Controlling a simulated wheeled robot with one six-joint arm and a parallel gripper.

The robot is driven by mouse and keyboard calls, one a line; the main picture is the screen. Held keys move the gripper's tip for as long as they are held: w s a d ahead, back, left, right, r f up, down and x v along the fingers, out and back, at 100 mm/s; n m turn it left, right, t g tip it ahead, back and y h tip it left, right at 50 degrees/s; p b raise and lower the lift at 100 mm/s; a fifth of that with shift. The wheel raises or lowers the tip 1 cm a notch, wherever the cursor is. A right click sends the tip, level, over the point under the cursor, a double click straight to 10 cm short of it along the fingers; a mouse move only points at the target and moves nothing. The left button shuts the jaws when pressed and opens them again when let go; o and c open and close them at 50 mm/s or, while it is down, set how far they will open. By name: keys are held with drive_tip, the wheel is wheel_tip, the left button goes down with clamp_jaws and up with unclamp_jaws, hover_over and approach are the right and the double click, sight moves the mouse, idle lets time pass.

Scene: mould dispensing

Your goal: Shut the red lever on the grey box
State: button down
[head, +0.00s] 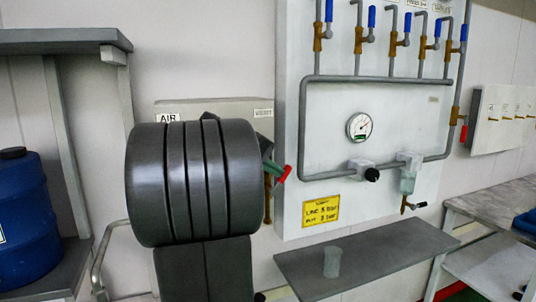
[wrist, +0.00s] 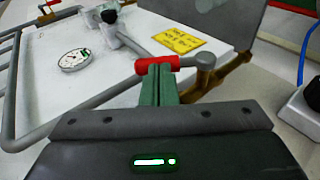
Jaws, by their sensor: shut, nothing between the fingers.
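The grey box (head: 222,107) with an AIR label is on the wall at left centre in the head view, largely hidden by my arm. The red lever (head: 285,173) shows at its lower right, beside a brass pipe. In the wrist view the red lever (wrist: 158,64) lies crosswise at the tips of my green fingers, joined to a grey stem (wrist: 205,62) on the brass pipe (wrist: 230,77). My gripper (wrist: 158,72), also in the head view (head: 272,166), is shut and empty. Its tips meet the lever in the picture; I cannot tell whether they touch.
A white panel (head: 428,195) with pipes, blue-handled valves and a gauge (head: 359,127) is close on the right. A grey shelf (head: 385,260) holding a clear cup (head: 332,262) is below it. A blue drum (head: 28,220) stands on the left rack.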

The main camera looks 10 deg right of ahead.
drive_tip(key=d+y+p, duration=0.1)
drive_tip(key=p, duration=0.1)
drive_tip(key=d+y+p, duration=0.1)
drive_tip(key=y+p, duration=0.1)
drive_tip(key=shift+w+d+r+m+g+y+p, duration=0.2)
drive_tip(key=shift+d+m+g+y+p, duration=0.1)
drive_tip(key=shift+g+p, duration=0.1)
drive_tip(key=shift+w+d+f+p, duration=0.1)
drive_tip(key=shift+d+f+p, duration=0.25)
drive_tip(key=shift+f, duration=0.25)
drive_tip(key=shift+w+d+f+b, duration=0.25)
drive_tip(key=shift+d+f+b, duration=0.05)
drive_tip(key=shift+d+f, duration=0.8)
drive_tip(key=shift+f, duration=0.1)
wheel_tip(320, 180, up, 14)
drive_tip(key=p, duration=0.2)
hover_over(286, 170)
drive_tip(key=s+d, duration=0.2)
drive_tip(key=d, duration=0.1)
drive_tip(key=shift+s+a, duration=0.15)
drive_tip(key=shift+s, duration=0.05)
